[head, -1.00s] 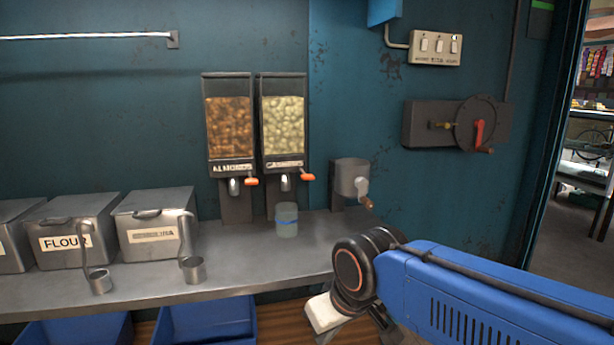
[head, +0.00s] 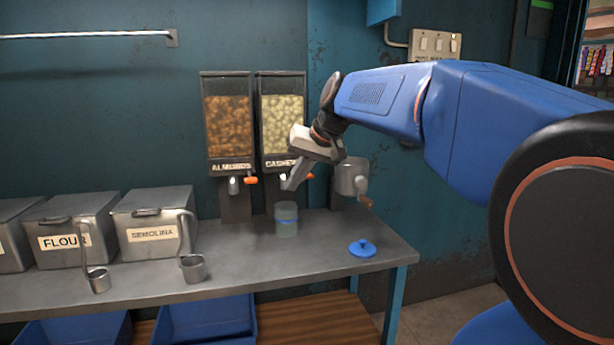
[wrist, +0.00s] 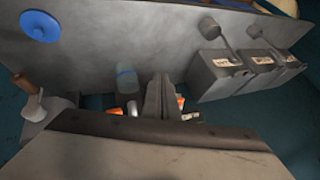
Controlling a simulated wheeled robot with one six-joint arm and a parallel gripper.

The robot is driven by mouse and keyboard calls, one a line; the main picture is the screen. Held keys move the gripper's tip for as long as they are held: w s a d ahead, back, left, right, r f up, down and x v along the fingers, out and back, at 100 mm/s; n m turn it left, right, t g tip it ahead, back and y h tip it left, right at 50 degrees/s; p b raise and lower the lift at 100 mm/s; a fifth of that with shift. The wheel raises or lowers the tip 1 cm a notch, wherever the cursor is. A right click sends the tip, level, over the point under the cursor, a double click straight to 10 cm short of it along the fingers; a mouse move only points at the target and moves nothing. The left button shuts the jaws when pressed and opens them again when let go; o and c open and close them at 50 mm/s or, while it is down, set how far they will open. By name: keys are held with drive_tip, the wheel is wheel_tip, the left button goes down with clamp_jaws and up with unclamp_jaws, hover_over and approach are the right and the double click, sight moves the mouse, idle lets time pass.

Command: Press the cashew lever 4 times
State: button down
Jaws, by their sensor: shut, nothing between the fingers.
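The cashew dispenser (head: 283,120) hangs on the wall with pale nuts behind its clear front. A small part of its orange lever (head: 310,176) shows just right of my fingers; the rest is hidden. My gripper (head: 287,186) is shut and empty, pointing down-left in front of the cashew spout. I cannot tell whether it touches the lever. A clear jar with a blue band (head: 286,222) stands on the counter below the spout. In the wrist view my fingers (wrist: 161,92) are together beside the jar (wrist: 127,78), with orange pieces near them.
The almond dispenser (head: 228,125) with its orange lever (head: 251,180) is close on the left. A grey grinder (head: 350,178) stands to the right. A blue lid (head: 362,248) lies on the counter (head: 320,255). Flour (head: 72,230) and semolina (head: 150,225) bins stand at left.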

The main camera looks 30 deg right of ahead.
wheel_tip(320, 180, up, 9)
drive_tip(key=m+t+y, duration=0.1)
drive_tip(key=t, duration=0.1)
hover_over(310, 175)
drive_tip(key=shift+s, duration=0.1)
drive_tip(key=shift+f, duration=4.4)
drive_tip(key=shift+f, duration=0.2)
drive_tip(key=shift+f, duration=0.25)
